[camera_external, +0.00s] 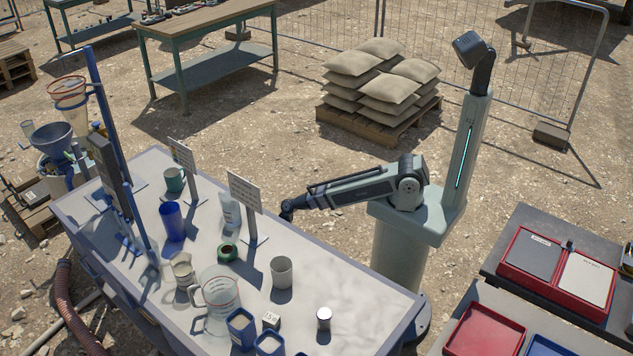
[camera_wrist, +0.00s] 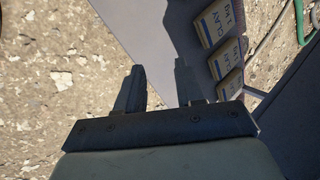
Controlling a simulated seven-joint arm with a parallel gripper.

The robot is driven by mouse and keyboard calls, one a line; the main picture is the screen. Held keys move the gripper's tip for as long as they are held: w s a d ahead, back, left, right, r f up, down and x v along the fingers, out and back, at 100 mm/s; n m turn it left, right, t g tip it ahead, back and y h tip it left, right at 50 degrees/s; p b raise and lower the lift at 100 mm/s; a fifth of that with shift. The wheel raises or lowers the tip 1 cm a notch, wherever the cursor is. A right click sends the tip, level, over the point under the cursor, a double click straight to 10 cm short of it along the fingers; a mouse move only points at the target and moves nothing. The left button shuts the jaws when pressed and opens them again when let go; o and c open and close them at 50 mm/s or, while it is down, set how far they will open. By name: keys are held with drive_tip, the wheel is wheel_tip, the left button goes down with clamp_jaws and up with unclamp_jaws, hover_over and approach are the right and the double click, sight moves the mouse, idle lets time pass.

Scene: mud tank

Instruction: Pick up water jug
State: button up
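A large clear jug (camera_external: 221,302) with a handle and red markings, which looks like the water jug, stands upright near the front of the table. A smaller beige jug (camera_external: 183,270) stands just behind and left of it. My gripper (camera_external: 287,211) is over the table's far right edge, well apart from the jug. In the wrist view my gripper's two fingers (camera_wrist: 158,88) are spread with nothing between them. The jug does not show in the wrist view.
Blue containers (camera_external: 241,330) stand close to the jug. Bags labelled clay (camera_wrist: 220,22) show in the wrist view.

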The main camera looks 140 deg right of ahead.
drive_tip(key=s+d+r+m+t+h, duration=0.15)
drive_tip(key=s+d+r+m, duration=0.35)
drive_tip(key=d+r, duration=0.55)
drive_tip(key=s+d+r+m+h, duration=0.2)
drive_tip(key=s+d+r+m, duration=0.2)
drive_tip(key=d+r, duration=0.6)
drive_tip(key=w+a+r+m+t, duration=0.2)
drive_tip(key=w+a+r+t, duration=0.1)
drive_tip(key=w+a+r+m+t, duration=0.2)
drive_tip(key=w+a+r+m, duration=0.1)
drive_tip(key=w+a+r+m+t+h, duration=0.1)
drive_tip(key=w+a+r+m+t, duration=0.1)
drive_tip(key=w+a+m+t, duration=0.1)
drive_tip(key=shift+w+a+r+t, duration=0.35)
drive_tip(key=shift+w+a+r, duration=0.05)
drive_tip(key=shift+w, duration=0.2)
drive_tip(key=shift+w+a+r+m+t, duration=0.15)
drive_tip(key=shift+w+a+m+t, duration=0.15)
drive_tip(key=shift+m, duration=0.2)
drive_tip(key=shift+w+d, duration=0.15)
drive_tip(key=shift+w, duration=0.1)
drive_tip(key=x, duration=0.8)
drive_tip(key=shift+d, duration=0.1)
drive_tip(key=shift+d+f+x, duration=0.1)
drive_tip(key=shift+f+x, duration=0.05)
drive_tip(key=shift+x, duration=1.15)
drive_tip(key=shift+d+f+x, duration=0.15)
drive_tip(key=shift+x, duration=1.15)
drive_tip(key=shift+s, duration=0.1)
